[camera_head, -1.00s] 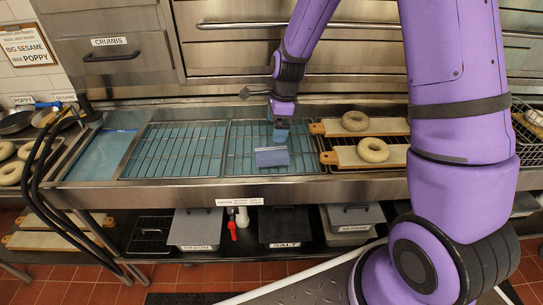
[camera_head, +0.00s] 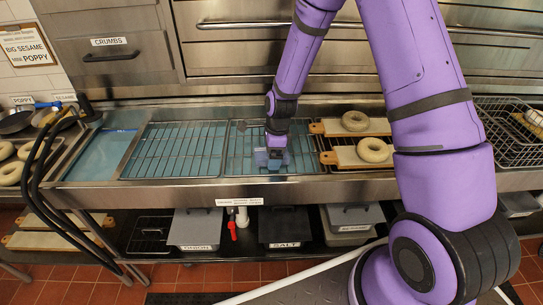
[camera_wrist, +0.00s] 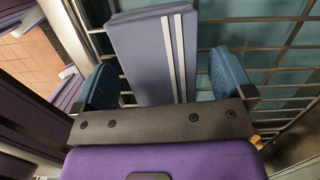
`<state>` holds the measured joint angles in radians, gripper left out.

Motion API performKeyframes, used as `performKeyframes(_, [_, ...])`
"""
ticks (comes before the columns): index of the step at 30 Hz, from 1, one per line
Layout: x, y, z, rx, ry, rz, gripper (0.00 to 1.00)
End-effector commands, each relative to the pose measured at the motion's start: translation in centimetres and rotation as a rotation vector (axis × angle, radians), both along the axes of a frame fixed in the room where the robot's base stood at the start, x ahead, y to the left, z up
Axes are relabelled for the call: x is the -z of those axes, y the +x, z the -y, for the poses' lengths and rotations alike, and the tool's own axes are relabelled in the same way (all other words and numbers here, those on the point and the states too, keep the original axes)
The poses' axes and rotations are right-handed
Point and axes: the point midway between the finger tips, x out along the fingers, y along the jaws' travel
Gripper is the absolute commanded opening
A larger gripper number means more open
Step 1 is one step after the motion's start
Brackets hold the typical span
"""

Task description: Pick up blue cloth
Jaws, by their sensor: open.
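The blue cloth (camera_wrist: 140,60) is folded and has two white stripes along one side. In the wrist view it lies between the two blue fingers of my gripper (camera_wrist: 165,82), with a visible gap on each side. The head view shows my gripper (camera_head: 273,158) low over the wire rack, pointing down at the cloth (camera_head: 261,158). There the gripper hides most of the cloth. The jaws are open and not closed on it.
The wire rack (camera_head: 240,140) lies over a blue-tinted basin in the steel counter. Right of it, two boards (camera_head: 350,156) carry a bagel each. A wire basket (camera_head: 510,140) stands farther right. The rack on the left (camera_head: 178,150) is empty.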

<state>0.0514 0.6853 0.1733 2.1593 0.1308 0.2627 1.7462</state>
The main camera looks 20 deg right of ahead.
Motion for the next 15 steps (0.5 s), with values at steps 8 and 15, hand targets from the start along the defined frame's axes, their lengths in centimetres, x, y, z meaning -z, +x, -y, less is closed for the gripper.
performKeyframes(8, [0.24,0.04,-0.03,0.000,0.000,0.001,0.99])
performKeyframes(15, [0.22,0.04,-0.03,0.000,0.000,0.001,0.46])
